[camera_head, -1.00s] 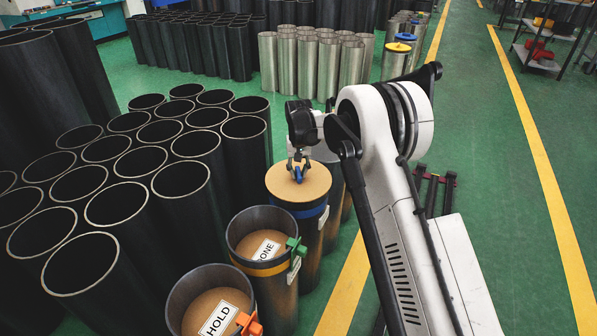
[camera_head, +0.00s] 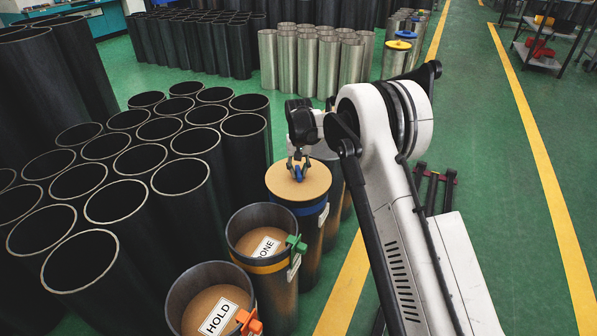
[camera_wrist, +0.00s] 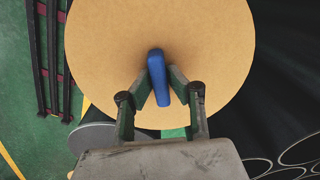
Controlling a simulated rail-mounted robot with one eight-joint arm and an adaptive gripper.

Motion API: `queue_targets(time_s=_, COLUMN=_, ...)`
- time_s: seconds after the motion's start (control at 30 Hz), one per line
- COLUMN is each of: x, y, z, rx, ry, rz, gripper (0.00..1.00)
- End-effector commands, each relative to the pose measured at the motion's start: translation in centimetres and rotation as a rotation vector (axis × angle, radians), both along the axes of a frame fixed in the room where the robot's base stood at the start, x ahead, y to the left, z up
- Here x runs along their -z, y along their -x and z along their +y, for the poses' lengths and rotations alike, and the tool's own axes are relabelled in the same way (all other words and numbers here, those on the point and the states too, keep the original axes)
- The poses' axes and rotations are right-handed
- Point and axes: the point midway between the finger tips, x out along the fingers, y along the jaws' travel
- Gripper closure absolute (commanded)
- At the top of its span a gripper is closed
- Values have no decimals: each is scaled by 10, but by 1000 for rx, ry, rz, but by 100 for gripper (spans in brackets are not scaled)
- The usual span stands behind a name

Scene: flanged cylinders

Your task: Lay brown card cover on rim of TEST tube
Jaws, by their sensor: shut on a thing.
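The brown card cover (camera_head: 314,186) is a round disc with a small blue handle (camera_head: 298,172) in its middle. In the head view it is level at the top of a dark tube with a blue band (camera_head: 314,209), and it hides that tube's mouth. I cannot tell whether it touches the rim all round. My gripper (camera_head: 299,166) is shut on the blue handle from above. In the wrist view my gripper (camera_wrist: 164,92) pinches the handle (camera_wrist: 157,66), and the card (camera_wrist: 220,55) fills most of the picture. The band's label is not readable.
In front stand the DONE tube (camera_head: 231,235) with a yellow band and green clip, and the HOLD tube (camera_head: 178,310) with an orange clip. Many open black tubes (camera_head: 110,205) crowd the left. Steel tubes (camera_head: 318,70) stand behind. Green floor lies open at right.

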Motion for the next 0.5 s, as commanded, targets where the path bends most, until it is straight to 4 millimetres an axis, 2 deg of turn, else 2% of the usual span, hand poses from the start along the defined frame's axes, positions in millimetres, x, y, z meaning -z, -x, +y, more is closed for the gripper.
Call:
queue_targets(time_s=0.47, x=6, y=0, z=0, rx=0, ry=0, rz=0, gripper=100)
queue_targets(time_s=0.5, x=6, y=0, z=0, rx=0, ry=0, rz=0, gripper=80)
